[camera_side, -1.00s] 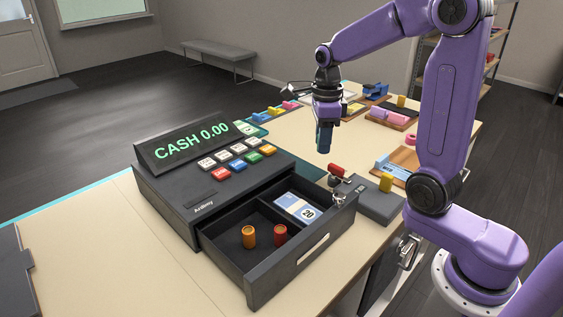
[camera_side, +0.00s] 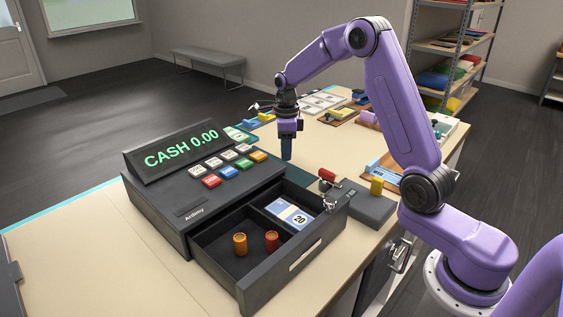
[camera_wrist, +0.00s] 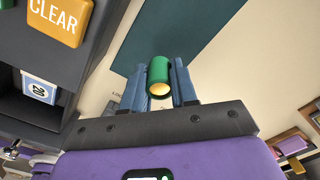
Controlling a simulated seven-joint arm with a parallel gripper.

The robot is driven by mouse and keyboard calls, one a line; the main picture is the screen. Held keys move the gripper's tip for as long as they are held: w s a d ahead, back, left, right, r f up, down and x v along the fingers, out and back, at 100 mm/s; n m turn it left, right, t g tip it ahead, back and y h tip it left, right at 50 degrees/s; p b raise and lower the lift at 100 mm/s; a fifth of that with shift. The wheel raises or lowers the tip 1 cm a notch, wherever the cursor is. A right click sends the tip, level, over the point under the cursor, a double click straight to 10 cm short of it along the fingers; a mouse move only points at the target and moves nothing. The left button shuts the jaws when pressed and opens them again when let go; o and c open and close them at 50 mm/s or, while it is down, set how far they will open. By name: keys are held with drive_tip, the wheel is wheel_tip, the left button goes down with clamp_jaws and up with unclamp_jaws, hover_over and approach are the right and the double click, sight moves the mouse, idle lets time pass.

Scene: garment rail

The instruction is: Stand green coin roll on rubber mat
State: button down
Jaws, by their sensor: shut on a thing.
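My gripper (camera_side: 287,150) is above the counter behind the cash register in the side view. In the wrist view my gripper (camera_wrist: 159,85) is shut on a green coin roll (camera_wrist: 158,72), with a blue finger on each side and the roll's yellowish end toward the camera. The roll cannot be made out in the side view. The dark teal rubber mat (camera_wrist: 190,30) lies beyond the roll in the wrist view. In the side view the mat (camera_side: 292,172) shows partly behind the register. I cannot tell the gap between roll and mat.
The cash register (camera_side: 160,195) stands left, its drawer (camera_side: 225,262) open with an orange roll (camera_side: 240,243), a red roll (camera_side: 271,241) and banknotes (camera_side: 288,213). Trays fill the far right counter.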

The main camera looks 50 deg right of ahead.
drive_tip(key=shift+w+d+f, duration=0.15)
drive_tip(key=shift+w+f, duration=0.9)
drive_tip(key=shift+f, duration=1.7)
drive_tip(key=shift+f, duration=0.15)
drive_tip(key=c, duration=0.9)
unclamp_jaws()
